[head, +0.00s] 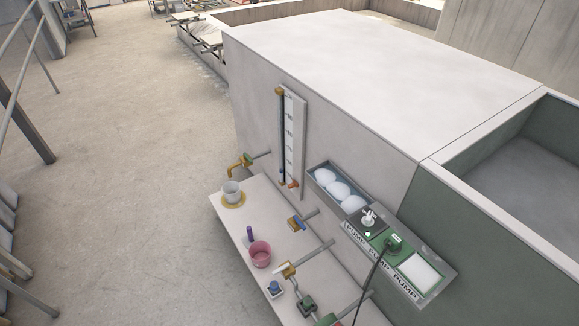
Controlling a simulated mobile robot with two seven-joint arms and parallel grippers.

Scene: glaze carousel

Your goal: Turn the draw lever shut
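Several taps on grey pipes stick out of the side of the large pale tank (330,50) above a white shelf (228,213). The far tap (240,163) has a yellow spout and a small green part, with a white cup (232,190) below it on a yellow disc. Another tap (297,223) has a blue part, and a nearer one (285,269) has a pale lever. A green-and-dark fitting (306,304) sits nearer still. No label shows which one is the draw lever, and their settings are too small to tell. Neither gripper is in view.
A pink cup (260,254), a purple upright item (249,234) and a small blue-topped block (274,289) stand on the shelf. A pump panel (398,262) has a green plug with a black cable. A gauge (291,140) is on the tank wall. Open floor (130,130) lies left.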

